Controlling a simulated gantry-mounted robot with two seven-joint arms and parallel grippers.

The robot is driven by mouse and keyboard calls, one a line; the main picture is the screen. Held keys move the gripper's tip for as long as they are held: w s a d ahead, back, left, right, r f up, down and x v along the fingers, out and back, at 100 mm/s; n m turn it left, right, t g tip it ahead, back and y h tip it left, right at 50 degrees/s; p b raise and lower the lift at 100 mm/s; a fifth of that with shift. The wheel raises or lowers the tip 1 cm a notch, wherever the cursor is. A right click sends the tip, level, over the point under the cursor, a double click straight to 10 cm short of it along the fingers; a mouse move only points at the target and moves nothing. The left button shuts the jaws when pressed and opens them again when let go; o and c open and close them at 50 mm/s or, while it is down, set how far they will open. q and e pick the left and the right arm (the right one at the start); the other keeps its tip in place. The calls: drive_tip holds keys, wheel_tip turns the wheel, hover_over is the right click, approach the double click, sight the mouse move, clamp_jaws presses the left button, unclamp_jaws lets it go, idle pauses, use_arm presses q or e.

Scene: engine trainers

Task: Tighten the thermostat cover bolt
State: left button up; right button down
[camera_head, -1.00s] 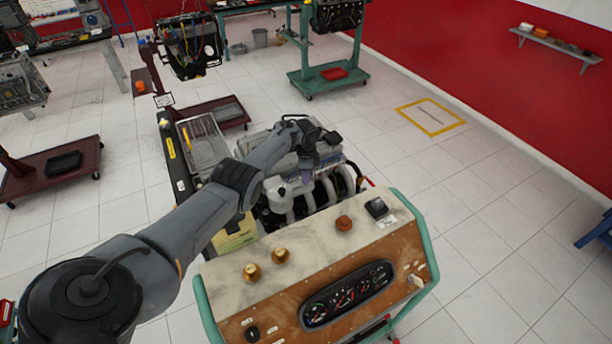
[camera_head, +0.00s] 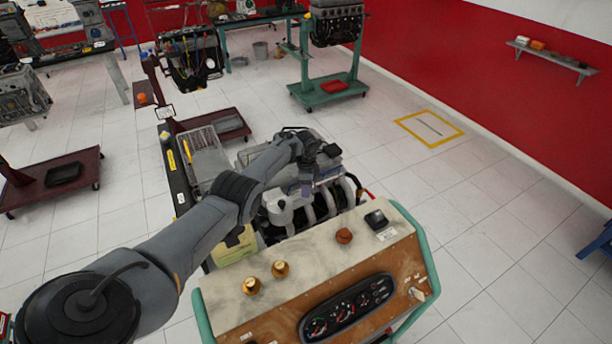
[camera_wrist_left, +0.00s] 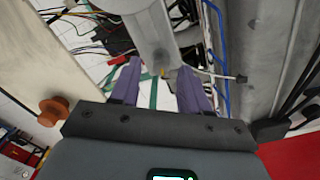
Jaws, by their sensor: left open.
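The engine (camera_head: 280,205) stands behind a control panel, with pale curved pipes along its near side. My left arm reaches over it from the left. My left gripper (camera_head: 307,192) hangs above the engine's near side, its purple fingers pointing down. In the left wrist view the gripper (camera_wrist_left: 158,78) is open, with nothing held between its fingers. A grey metal pipe (camera_wrist_left: 150,32) lies just beyond the fingertips. I cannot make out the thermostat cover bolt in either view; the arm hides part of the engine top. My right gripper is not in view.
The control panel (camera_head: 290,262) with gauges and brass knobs stands in front of the engine. A tool tray (camera_head: 205,155) lies to its left. Blue wires (camera_wrist_left: 222,50) run beside the gripper.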

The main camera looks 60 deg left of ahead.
use_arm(q)
wheel_tip(320, 180, up, 10)
drive_tip(key=p, duration=0.2)
idle(0.6)
